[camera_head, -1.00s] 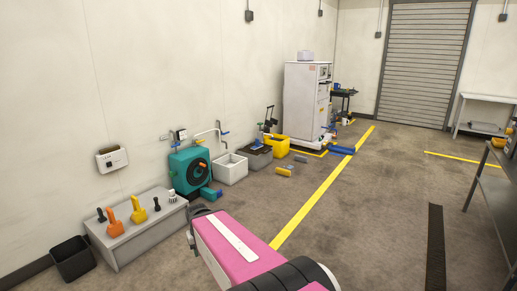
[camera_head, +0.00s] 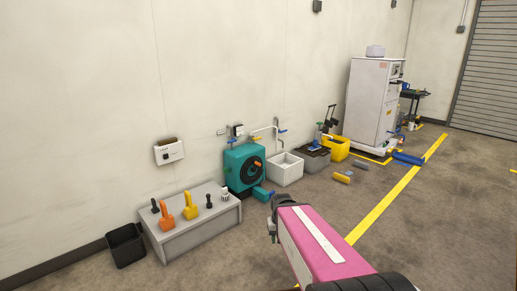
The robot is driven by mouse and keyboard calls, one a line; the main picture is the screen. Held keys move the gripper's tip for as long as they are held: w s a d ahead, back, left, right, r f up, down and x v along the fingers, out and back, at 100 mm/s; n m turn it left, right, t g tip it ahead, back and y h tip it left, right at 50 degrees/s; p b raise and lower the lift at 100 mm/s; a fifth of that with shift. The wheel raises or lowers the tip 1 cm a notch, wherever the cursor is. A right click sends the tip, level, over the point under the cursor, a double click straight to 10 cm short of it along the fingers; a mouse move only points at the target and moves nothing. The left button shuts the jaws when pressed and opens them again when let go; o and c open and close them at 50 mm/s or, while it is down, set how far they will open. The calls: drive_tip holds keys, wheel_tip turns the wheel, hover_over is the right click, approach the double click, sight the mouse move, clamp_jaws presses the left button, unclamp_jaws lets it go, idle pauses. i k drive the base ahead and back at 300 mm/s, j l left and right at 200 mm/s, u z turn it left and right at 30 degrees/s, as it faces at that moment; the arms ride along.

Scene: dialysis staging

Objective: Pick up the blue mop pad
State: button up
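I cannot pick out the blue mop pad for certain. A small flat blue item (camera_head: 316,147) lies on top of the grey bin by the wall. A long blue piece (camera_head: 408,158) lies on the floor at the foot of the white cabinet. Both are too small to tell their make. My pink arm reaches up from the bottom edge. The dark parts at its far end (camera_head: 272,229) stand out over the floor, well short of both blue things. No fingers can be made out there, and nothing held shows.
Along the wall stand a black bin (camera_head: 126,246), a grey bench (camera_head: 190,240) with orange and yellow tools, a teal reel unit (camera_head: 243,167), a white tub (camera_head: 285,173), a grey bin (camera_head: 314,161), a yellow bucket (camera_head: 336,149) and a white cabinet (camera_head: 372,105). The floor at right is open.

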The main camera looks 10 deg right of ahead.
sight(315, 146)
drive_tip(key=i+l+z, duration=0.25)
drive_tip(key=i+z, duration=0.2)
drive_tip(key=i, duration=0.2)
drive_tip(key=i+z, duration=0.45)
drive_tip(key=i, duration=0.2)
drive_tip(key=i+j+z, duration=0.2)
drive_tip(key=i+z, duration=0.2)
drive_tip(key=i, duration=0.3)
drive_tip(key=i+u, duration=0.15)
drive_tip(key=i, duration=0.35)
drive_tip(key=i+l+u, duration=0.1)
drive_tip(key=i, duration=0.4)
drive_tip(key=i+l+u, duration=0.15)
drive_tip(key=i, duration=0.35)
drive_tip(key=i+u, duration=0.45)
drive_tip(key=i, duration=0.15)
drive_tip(key=i+l+u, duration=0.1)
drive_tip(key=i+u, duration=0.4)
drive_tip(key=i, duration=0.15)
